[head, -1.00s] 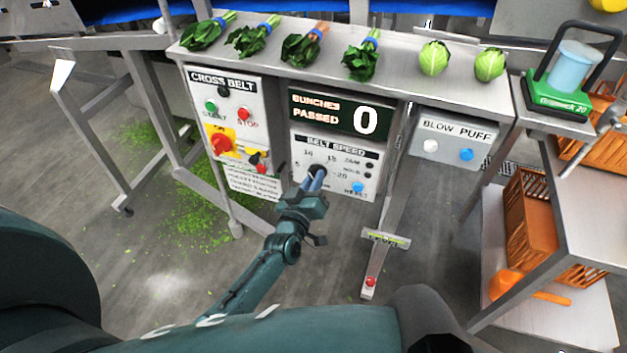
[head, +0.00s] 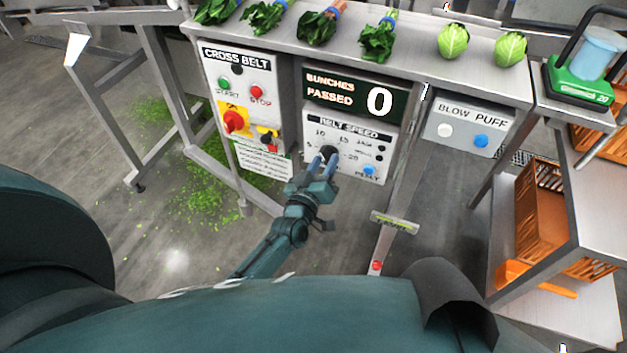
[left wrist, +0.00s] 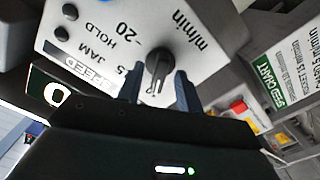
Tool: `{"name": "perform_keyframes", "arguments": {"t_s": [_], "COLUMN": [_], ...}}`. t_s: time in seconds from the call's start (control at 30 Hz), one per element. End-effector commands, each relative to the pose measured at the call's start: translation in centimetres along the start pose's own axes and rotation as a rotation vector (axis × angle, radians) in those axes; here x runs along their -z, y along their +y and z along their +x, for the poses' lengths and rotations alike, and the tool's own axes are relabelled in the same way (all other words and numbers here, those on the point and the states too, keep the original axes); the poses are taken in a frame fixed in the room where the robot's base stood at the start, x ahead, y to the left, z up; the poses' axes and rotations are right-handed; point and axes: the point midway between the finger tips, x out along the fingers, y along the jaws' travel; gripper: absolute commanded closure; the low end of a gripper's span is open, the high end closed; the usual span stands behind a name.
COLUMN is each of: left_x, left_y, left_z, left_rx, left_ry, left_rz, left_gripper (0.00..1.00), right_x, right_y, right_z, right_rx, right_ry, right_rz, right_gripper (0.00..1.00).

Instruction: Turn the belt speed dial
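The belt speed dial (head: 328,151) is a black round knob on the white belt speed panel (head: 352,128), below the bunches-passed display. My left gripper (head: 322,166) is at the panel, its two blue-grey fingers pointing at the dial. In the left wrist view the dial (left wrist: 158,68) shows between the fingertips (left wrist: 159,84), with a gap visible on each side. The gripper looks open around the lower part of the dial; I cannot tell whether either finger touches it. The fingers hide part of the scale. My right gripper is not in view.
The cross belt box (head: 241,105) with a red switch is left of the panel, the blow puff box (head: 465,130) to the right. Leafy bunches and two cabbages (head: 453,40) lie on the ledge above. An orange crate (head: 540,225) stands at right.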

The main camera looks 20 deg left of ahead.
Motion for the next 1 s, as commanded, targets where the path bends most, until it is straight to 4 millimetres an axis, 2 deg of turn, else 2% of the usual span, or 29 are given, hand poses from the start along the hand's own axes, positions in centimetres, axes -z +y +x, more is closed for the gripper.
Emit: {"name": "perform_keyframes", "arguments": {"t_s": [0.3, 0.5, 0.7, 1.0], "left_x": [-0.1, 0.0, 0.0, 0.0], "left_y": [-0.1, -0.1, 0.0, 0.0], "left_z": [-6.9, -10.5, -12.1, -12.2], "left_rx": [0.002, 0.001, 0.0, 0.0], "left_ry": [-0.003, -0.002, -0.001, 0.0], "left_rz": [0.001, 0.002, 0.001, 0.001], "left_gripper": [0.65, 0.65, 0.65, 0.65], "right_x": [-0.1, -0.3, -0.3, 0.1], "right_y": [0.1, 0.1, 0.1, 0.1], "right_z": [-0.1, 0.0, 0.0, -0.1], "right_rx": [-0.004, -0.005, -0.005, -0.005], "right_ry": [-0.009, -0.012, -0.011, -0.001], "right_rz": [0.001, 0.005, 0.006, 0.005], "right_gripper": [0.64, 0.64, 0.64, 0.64]}}
